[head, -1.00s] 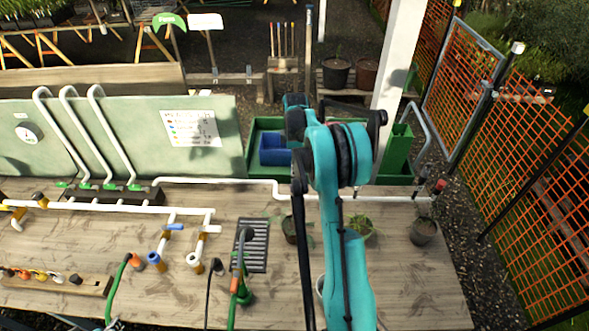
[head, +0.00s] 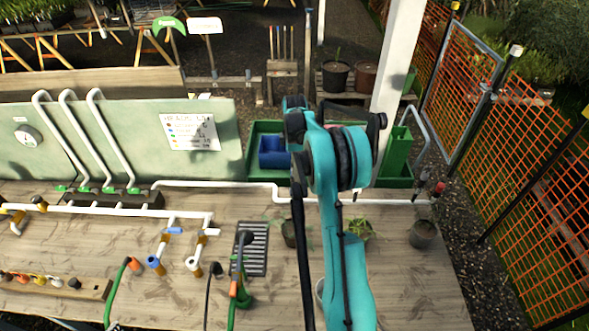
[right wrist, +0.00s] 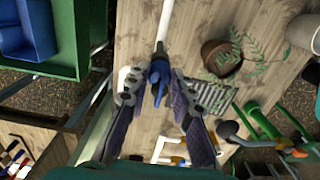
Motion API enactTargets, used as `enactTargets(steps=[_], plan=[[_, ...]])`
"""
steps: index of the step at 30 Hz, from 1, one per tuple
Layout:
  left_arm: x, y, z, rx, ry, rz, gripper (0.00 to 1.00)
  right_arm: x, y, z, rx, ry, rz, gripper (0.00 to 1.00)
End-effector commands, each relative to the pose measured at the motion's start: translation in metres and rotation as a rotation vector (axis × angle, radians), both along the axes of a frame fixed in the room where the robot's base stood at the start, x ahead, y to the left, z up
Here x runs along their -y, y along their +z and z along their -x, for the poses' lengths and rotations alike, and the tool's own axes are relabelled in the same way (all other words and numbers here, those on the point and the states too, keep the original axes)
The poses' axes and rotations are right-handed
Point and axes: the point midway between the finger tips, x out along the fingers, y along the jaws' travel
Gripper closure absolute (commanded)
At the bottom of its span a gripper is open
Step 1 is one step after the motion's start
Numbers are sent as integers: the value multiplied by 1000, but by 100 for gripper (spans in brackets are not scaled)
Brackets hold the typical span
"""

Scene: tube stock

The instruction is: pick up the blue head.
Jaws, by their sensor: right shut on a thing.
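The blue head (right wrist: 158,76) is a small dark blue piece with a narrow tip, seen in the right wrist view. My right gripper (right wrist: 153,80) is shut on it, with one finger on each side. A white pipe (right wrist: 165,22) runs up the picture from just beyond the blue head; I cannot tell whether they touch. In the head view my teal right arm hides the blue head and the right gripper. My left gripper is in neither current view.
The wooden bench (head: 400,285) carries white pipework (head: 220,185), a black drain grate (head: 254,240) and potted plants, including one at the right (head: 423,234). A green tray (head: 255,140) with a blue bin (head: 273,151) stands behind the bench. Orange fencing (head: 535,140) is at the right.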

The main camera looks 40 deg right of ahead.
Motion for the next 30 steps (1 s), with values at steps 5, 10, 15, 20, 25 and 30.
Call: enactTargets(steps=[5,10,15,20,25,30], plan=[[0,1,0,0,0,0,60,0,31,0,0,0,0,92],[0,1,0,0,0,0,60,-13,52,33,0,0,0,92],[0,1,0,0,0,0,60,-27,74,69,0,-1,0,92],[0,2,0,0,0,0,60,-36,90,93,0,-1,0,92],[0,2,0,0,0,0,60,-41,99,106,0,0,0,92],[0,2,0,0,0,0,60,-42,100,109,0,0,0,92]])
